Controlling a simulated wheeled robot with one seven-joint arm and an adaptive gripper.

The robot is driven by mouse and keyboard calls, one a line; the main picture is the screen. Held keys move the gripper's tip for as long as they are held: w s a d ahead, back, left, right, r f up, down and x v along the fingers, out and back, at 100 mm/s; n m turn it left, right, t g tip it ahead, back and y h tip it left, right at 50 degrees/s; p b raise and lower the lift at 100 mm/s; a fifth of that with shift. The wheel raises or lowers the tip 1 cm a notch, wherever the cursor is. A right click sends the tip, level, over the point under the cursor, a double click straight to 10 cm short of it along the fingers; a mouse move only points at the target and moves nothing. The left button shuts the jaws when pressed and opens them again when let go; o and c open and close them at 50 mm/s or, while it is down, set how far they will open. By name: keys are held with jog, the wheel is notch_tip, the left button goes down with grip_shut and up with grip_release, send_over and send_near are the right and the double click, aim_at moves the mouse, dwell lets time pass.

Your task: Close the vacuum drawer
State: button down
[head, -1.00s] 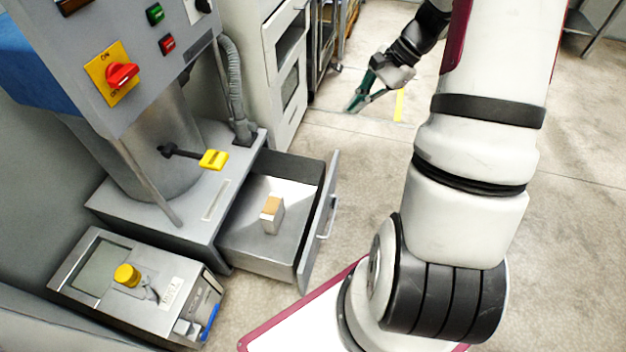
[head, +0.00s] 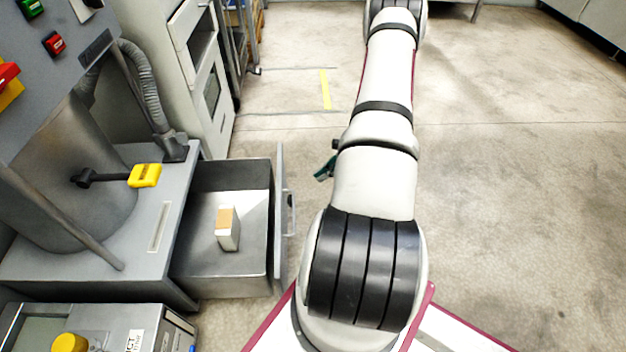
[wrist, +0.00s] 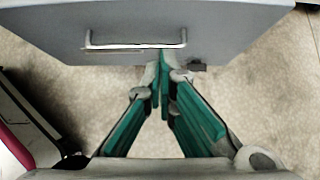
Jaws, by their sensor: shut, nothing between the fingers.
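The vacuum drawer (head: 257,266) is pulled out from the grey machine's base, its metal inside visible. A small white block with a tan top (head: 228,236) sits in it. In the wrist view, the grey drawer front (wrist: 215,25) and its bar handle (wrist: 135,46) are right ahead. My gripper (wrist: 160,62) has green fingers with tips together, empty, near the drawer front's lower edge and just right of the handle's middle. I cannot tell whether it touches. In the head view, my gripper (head: 325,170) is mostly hidden behind my arm, right of the drawer front.
The grey machine (head: 60,200) with a yellow-tipped lever (head: 145,176) stands at left. A metal box with a yellow knob (head: 70,343) is at lower left. A white cabinet (head: 205,80) stands behind. The floor to the right is clear.

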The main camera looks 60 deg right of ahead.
jog(key=b, duration=0.3)
send_near(294, 199)
jog(key=w+a+f, duration=0.1)
jog(key=w+a, duration=0.1)
jog(key=shift+w+a+r+b, duration=0.1)
jog(key=shift+w+a+b, duration=0.1)
jog(key=shift+w+a, duration=0.55)
jog(key=shift+w+a+b, duration=0.2)
jog(key=shift+w+a, duration=0.25)
jog(key=shift+w, duration=0.45)
